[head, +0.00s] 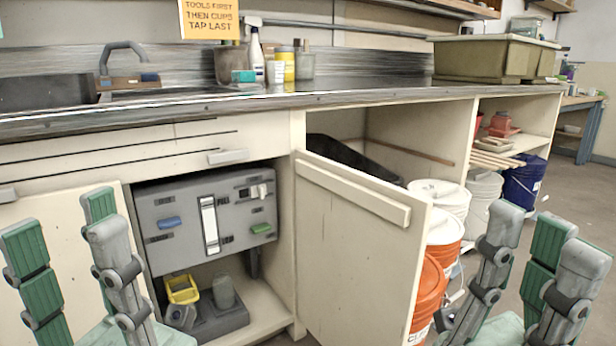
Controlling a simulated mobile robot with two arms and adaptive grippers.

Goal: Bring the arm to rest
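My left gripper (80,250) is at the lower left, in front of the sink cabinet. Its grey and green fingers are spread apart, with nothing seen between them. My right gripper (520,275) is at the lower right, in front of the buckets. Its fingers are also spread, with nothing seen between them. Both point upward, and the arms behind them are mostly out of the picture.
An open cabinet door (355,250) juts out between the grippers. A grey panel unit (185,240) sits in the left cabinet. Orange buckets (428,295) and white buckets (483,200) stand right of the door. The counter (330,95) runs above. Open floor (575,215) lies at right.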

